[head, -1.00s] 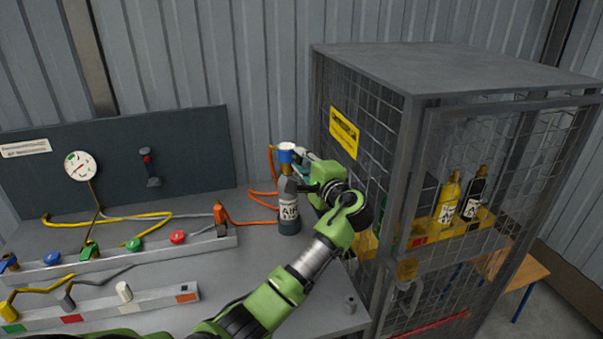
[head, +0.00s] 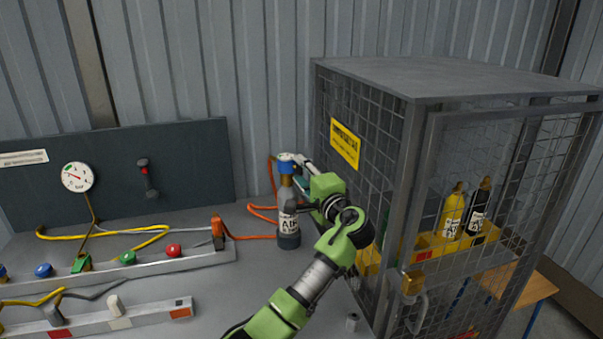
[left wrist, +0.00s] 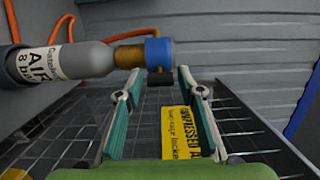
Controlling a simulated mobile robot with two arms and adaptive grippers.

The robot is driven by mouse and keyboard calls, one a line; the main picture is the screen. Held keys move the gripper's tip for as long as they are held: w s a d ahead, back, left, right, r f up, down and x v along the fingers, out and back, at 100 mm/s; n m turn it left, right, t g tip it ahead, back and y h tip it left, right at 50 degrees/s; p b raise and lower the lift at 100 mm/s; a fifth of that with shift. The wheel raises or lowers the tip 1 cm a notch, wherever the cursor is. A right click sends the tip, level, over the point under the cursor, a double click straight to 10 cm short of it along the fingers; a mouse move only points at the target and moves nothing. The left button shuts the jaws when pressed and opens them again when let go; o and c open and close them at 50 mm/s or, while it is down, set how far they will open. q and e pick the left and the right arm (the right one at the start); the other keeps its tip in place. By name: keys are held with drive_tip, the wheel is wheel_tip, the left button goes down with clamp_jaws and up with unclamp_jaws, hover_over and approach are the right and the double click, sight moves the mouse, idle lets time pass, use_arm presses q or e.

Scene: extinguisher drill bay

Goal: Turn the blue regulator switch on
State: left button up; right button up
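The blue regulator (head: 286,166) sits on top of a grey cylinder (head: 288,222) labelled AIR, which stands upright on the bench. In the left wrist view the blue regulator (left wrist: 158,52) shows with its brass neck, just beyond and between my fingertips. A small dark part shows beside it. My left gripper (head: 300,163) reaches in from the right of the regulator in the head view. Its two fingers (left wrist: 159,78) are apart with a gap between them; contact with the regulator cannot be made out. My right gripper is not in view.
A wire-mesh cage (head: 365,120) stands close right of the cylinder, with a yellow bottle (head: 451,214) and a black bottle (head: 478,212) inside. An orange hose (head: 262,208) lies left of the cylinder. Rails with coloured valves (head: 150,268) and a gauge (head: 77,177) are further left.

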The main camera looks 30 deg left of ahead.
use_arm(q)
drive_tip(key=v, duration=1.2)
drive_tip(key=shift+d+f, duration=0.1)
drive_tip(key=shift+f, duration=0.05)
idle(0.4)
